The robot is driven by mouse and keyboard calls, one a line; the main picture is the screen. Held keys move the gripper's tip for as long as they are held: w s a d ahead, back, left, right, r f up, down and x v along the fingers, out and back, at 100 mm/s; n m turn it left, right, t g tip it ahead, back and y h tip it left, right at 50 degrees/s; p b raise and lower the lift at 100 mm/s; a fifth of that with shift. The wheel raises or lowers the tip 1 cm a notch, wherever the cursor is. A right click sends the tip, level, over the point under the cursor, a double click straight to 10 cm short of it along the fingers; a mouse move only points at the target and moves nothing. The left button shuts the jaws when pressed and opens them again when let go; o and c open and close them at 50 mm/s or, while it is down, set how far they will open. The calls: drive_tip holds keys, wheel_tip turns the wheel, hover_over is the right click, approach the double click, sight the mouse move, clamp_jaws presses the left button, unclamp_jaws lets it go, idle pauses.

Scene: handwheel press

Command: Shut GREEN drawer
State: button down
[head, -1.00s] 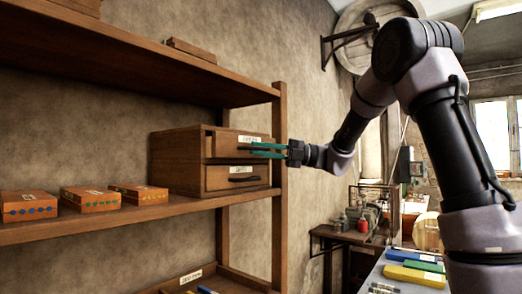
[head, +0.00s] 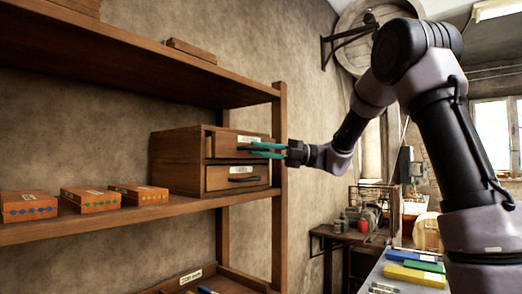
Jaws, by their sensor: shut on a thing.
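A brown wooden cabinet (head: 178,162) with two drawers stands on the middle shelf. The upper drawer (head: 225,142) has a pale label, too small to read for certain. A dark gap shows at its left edge, so it seems to stand slightly out. The lower drawer (head: 222,180) has its own label and a dark handle. My gripper (head: 252,150), with teal fingers, reaches in from the right and is shut on the upper drawer's handle. The fingers largely hide that handle.
Several small orange boxes (head: 91,200) stand on the shelf left of the cabinet. A shelf post (head: 280,190) rises just right of the cabinet, close by my gripper. A bench with yellow, green and blue blocks (head: 415,274) is at the lower right.

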drive_tip(key=w+a, duration=0.2)
drive_tip(key=shift+w+a, duration=0.15)
drive_tip(key=shift+a, duration=0.25)
drive_tip(key=c, duration=0.9)
unclamp_jaws()
drive_tip(key=d, duration=0.3)
drive_tip(key=w+d+f, duration=0.1)
drive_tip(key=d, duration=0.6)
drive_tip(key=shift+w+d+f, duration=0.2)
drive_tip(key=shift+d+f, duration=0.05)
drive_tip(key=shift+d, duration=0.05)
drive_tip(key=shift+s, duration=0.1)
